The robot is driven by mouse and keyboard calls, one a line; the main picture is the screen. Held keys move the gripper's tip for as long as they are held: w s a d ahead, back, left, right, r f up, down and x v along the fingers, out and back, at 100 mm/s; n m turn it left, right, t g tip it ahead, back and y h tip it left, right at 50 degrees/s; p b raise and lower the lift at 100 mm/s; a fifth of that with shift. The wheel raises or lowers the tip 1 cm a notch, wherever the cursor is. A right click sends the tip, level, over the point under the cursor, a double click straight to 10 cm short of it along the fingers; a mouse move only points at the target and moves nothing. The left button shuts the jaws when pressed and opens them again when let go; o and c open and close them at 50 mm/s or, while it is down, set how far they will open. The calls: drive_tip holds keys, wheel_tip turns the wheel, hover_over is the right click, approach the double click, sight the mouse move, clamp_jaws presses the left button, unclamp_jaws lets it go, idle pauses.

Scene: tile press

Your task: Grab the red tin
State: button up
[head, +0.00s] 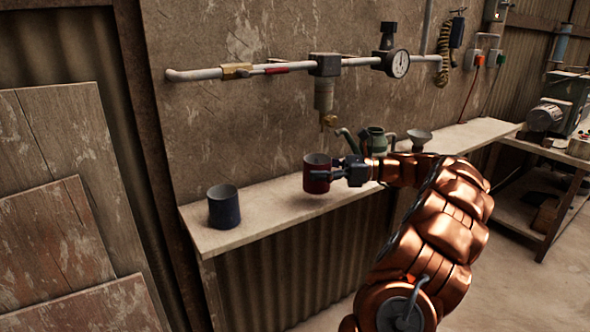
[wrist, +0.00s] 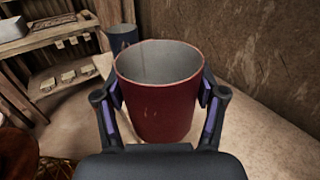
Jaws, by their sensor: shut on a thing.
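The red tin (head: 316,172) is an open-topped, dark red cylinder with a grey inside, upright over the narrow shelf in the head view. It fills the middle of the wrist view (wrist: 160,105) and looks empty. My gripper (head: 328,174) reaches it from the right, with a finger on each side of it. In the wrist view my gripper (wrist: 160,97) is shut on the tin, pads touching its left and right walls. I see a shadow below the tin, but cannot tell for certain whether its base touches the shelf.
A dark blue-grey tin (head: 224,206) stands at the shelf's left end. A green can (head: 376,141) and a grey funnel (head: 419,139) are behind my arm. A pipe with a gauge (head: 398,64) and a hanging filter (head: 324,95) runs above. The pale shelf (head: 268,212) is bare between the tins.

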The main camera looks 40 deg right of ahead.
drive_tip(key=v, duration=0.3)
drive_tip(key=shift+d+r, duration=0.2)
drive_tip(key=p, duration=0.2)
drive_tip(key=shift+s+d+r+p, duration=0.2)
drive_tip(key=shift+d+r+p, duration=0.05)
drive_tip(key=shift+p, duration=0.05)
drive_tip(key=shift+d+r+p, duration=0.1)
drive_tip(key=shift+d+p, duration=0.1)
drive_tip(key=shift+p, duration=0.7)
drive_tip(key=p+v, duration=0.1)
drive_tip(key=p, duration=0.5)
drive_tip(key=shift+s+d, duration=0.15)
drive_tip(key=shift+s, duration=0.1)
drive_tip(key=shift+s+p, duration=0.1)
drive_tip(key=shift+p, duration=0.2)
drive_tip(key=shift+s, duration=0.1)
